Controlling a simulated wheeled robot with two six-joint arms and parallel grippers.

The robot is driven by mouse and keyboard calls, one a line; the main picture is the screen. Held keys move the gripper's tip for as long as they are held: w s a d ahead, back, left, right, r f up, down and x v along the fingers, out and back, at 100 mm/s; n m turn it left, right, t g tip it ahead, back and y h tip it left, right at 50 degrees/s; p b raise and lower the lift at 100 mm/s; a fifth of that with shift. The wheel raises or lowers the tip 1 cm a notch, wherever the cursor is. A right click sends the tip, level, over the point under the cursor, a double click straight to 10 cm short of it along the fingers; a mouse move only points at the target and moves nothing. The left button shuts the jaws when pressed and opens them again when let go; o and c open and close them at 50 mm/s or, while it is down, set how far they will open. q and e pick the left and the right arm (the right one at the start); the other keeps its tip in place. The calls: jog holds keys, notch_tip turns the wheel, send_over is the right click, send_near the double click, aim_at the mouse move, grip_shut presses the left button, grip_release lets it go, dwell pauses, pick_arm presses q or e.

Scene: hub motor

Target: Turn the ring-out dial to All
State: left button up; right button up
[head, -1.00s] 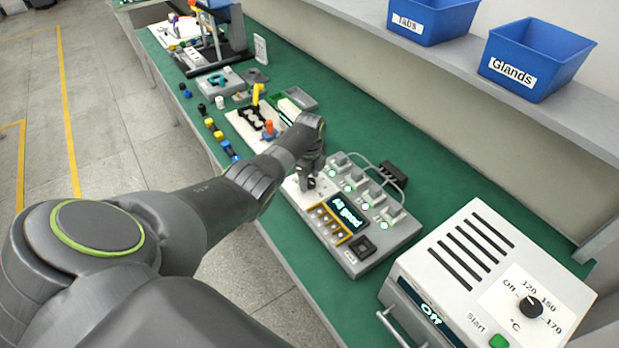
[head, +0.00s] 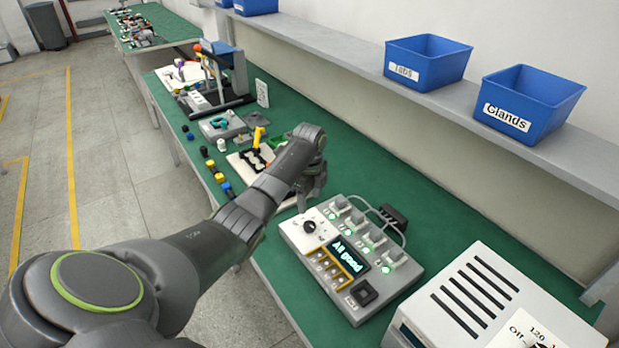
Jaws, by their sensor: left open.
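The ring-out tester (head: 345,255) is a light grey box on the green bench, with a lit screen (head: 348,257) reading "All good". Its black round dial (head: 309,227) sits on a white plate at the box's upper left; the marks around it are too small to read. Several green lights glow beside the grey connectors along its back side. My left gripper (head: 308,203) is above the bench just beyond the dial, apart from it, pointing down. It is open and I see nothing in it. My right gripper is not in view.
A white oven (head: 480,300) with a temperature dial stands at the lower right. Blue bins labelled Tabs (head: 427,62) and Glands (head: 528,100) sit on the shelf above. Small parts and a fixture (head: 222,125) lie farther along the bench.

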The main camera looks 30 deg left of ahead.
pick_arm(q)
notch_tip(320, 180, up, 8)
jog(key=b, duration=0.1)
jog(key=shift+f, duration=0.25)
dwell(1.9)
